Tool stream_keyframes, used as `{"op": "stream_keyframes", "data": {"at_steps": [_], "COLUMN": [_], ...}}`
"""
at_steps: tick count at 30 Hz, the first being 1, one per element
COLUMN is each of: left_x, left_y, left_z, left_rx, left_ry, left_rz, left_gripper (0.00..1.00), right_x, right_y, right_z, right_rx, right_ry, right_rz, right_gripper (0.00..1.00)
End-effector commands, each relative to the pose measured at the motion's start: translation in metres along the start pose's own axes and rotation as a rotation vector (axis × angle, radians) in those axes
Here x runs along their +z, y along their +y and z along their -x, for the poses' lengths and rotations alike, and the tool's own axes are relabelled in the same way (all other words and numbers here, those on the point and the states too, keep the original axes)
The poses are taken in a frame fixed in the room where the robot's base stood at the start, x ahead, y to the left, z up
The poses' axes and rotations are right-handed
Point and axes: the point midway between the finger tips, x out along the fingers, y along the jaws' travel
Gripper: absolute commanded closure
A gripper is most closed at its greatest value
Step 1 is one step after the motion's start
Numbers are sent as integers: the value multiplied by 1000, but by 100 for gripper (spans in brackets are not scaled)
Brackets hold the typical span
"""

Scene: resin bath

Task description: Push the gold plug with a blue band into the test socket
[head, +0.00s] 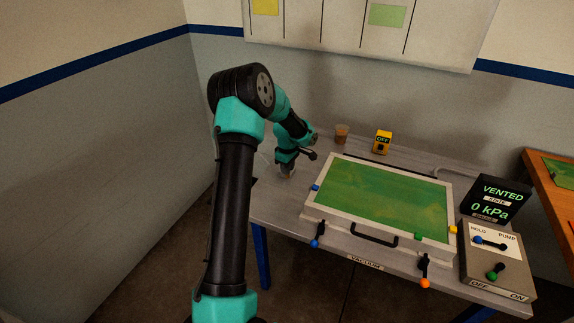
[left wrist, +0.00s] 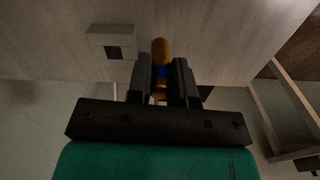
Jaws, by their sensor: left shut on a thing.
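My left gripper (left wrist: 160,80) is shut on the gold plug with a blue band (left wrist: 160,48). The plug's rounded gold end sticks out past the fingertips, and its blue band shows between the fingers. A pale block with a dark square opening (left wrist: 122,40) lies to the left of the plug in the left wrist view, apart from it; it looks like the test socket. In the head view my left gripper (head: 287,171) is low over the table's left back part, and the plug cannot be made out there. My right gripper is in neither view.
The vacuum chamber with a green lid (head: 328,164) fills the table's middle. A brown cup (head: 342,134) and a yellow box (head: 382,142) stand behind it. A gauge display (head: 496,198) reads VENTED, 0 kPa. A switch panel (head: 490,258) is at the right.

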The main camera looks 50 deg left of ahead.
Motion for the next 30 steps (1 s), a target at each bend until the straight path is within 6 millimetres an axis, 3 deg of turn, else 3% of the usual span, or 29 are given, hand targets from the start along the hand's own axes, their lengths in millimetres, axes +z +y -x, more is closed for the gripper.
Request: {"op": "stream_keyframes", "data": {"at_steps": [12, 27, 30], "left_x": [-33, -37, -38], "left_y": [51, 58, 59], "left_z": [-6, -7, -16], "left_rx": [1, 0, -3], "left_ry": [1, 0, -1], "left_rz": [1, 0, 0], "left_gripper": [100, 100, 100], "right_x": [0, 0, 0], "right_y": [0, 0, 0], "right_z": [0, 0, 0], "right_rx": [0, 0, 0], "right_ry": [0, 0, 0], "right_rz": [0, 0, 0], "right_gripper": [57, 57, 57]}}
